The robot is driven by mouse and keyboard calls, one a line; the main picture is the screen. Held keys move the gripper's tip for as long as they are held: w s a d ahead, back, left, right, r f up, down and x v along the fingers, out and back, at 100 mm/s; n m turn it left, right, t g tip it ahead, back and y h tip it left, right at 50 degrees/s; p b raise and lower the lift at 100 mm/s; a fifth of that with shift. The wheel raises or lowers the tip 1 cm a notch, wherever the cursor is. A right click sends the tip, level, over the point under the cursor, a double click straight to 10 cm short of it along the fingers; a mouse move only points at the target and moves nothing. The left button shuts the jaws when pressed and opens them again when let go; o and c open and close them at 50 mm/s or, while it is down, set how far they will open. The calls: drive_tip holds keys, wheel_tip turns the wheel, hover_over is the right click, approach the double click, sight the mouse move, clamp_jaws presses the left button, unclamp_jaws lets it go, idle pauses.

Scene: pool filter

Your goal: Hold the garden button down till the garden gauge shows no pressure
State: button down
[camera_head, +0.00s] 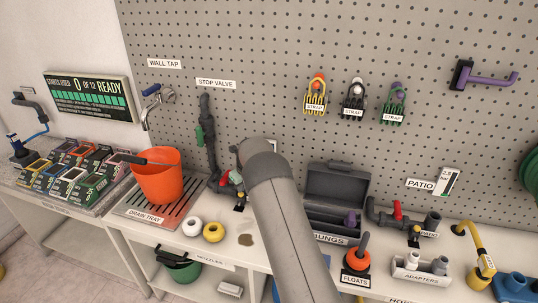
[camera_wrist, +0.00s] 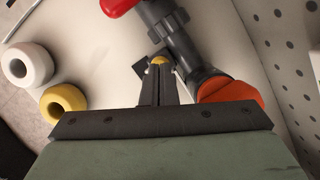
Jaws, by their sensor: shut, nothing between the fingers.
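A small yellow button (camera_wrist: 158,60) on a dark block shows in the wrist view, beside a dark grey pipe (camera_wrist: 178,45). I take it for the garden button, but its label is not readable. My gripper (camera_wrist: 157,78) is shut and empty, its fingertips right at the button's near edge. I cannot tell whether they touch or press it. In the head view the yellow button (camera_head: 241,196) shows left of my arm, on the bench below the pegboard. The garden gauge is not readable; my arm covers most of that spot, with only a pale sliver (camera_head: 272,145) showing.
A red valve handle (camera_wrist: 118,5) and an orange pipe end (camera_wrist: 228,92) flank the button. White (camera_head: 192,227) and yellow (camera_head: 213,232) rings lie nearby. The similar patio pipe (camera_head: 385,215) and patio gauge (camera_head: 448,182) are to the right. An orange bucket (camera_head: 160,178) stands left.

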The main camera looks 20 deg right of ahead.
drive_tip(key=shift+f+b, duration=0.4)
drive_tip(key=shift+f, duration=0.25)
idle(3.4)
drive_tip(key=shift+r, duration=0.1)
idle(0.7)
wheel_tip(320, 180, up, 7)
drive_tip(key=p, duration=0.3)
drive_tip(key=shift+p, duration=0.4)
drive_tip(key=b+v, duration=0.2)
drive_tip(key=v, duration=1.5)
drive_tip(key=shift+r+b, duration=0.2)
drive_tip(key=shift+b, duration=0.15)
drive_tip(key=shift+s+d, duration=0.1)
drive_tip(key=shift+d, duration=0.05)
